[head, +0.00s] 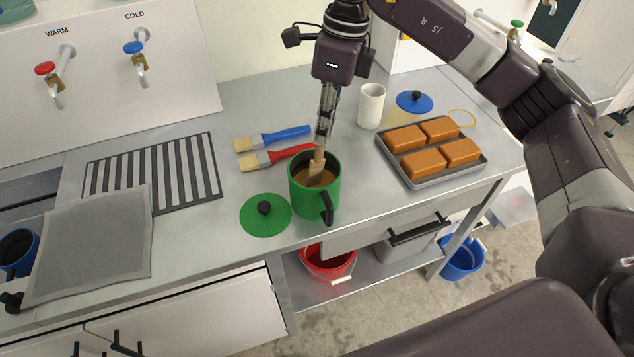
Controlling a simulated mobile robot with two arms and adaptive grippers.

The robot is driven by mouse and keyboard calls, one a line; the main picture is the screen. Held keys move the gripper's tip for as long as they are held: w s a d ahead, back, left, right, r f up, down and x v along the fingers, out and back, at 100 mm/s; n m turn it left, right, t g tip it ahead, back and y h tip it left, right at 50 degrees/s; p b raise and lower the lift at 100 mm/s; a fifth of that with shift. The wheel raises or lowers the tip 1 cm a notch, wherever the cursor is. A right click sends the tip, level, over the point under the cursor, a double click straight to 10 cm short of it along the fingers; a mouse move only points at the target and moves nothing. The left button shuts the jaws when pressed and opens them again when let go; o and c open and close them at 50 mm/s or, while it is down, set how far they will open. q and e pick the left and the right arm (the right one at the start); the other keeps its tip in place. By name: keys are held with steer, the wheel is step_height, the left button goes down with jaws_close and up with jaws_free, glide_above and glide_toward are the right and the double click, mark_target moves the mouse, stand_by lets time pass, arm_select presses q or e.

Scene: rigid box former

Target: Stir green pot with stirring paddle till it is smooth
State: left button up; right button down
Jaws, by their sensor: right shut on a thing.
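The green pot (301,201) stands upright on the metal counter, its black handle facing the front right. Brown contents (325,178) show inside it; their texture is too small to judge. My right gripper (321,144) points down above the pot and is shut on the wooden stirring paddle (316,172). The paddle's lower end is inside the pot, at the brown contents, and its tip is hidden. The green lid (262,222) with a black knob lies flat on the counter at the pot's left. My left gripper is out of view.
A blue brush (285,136) and a red brush (277,158) lie left of the pot. A tray (447,180) of orange-brown blocks, a white cup (371,105) and a blue lid (414,103) are at the right. A grey cloth (92,247) lies at the left, near a striped rack (207,165).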

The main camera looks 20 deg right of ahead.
steer(key=shift+r+p, duration=2.75)
steer(key=shift+r, duration=1.85)
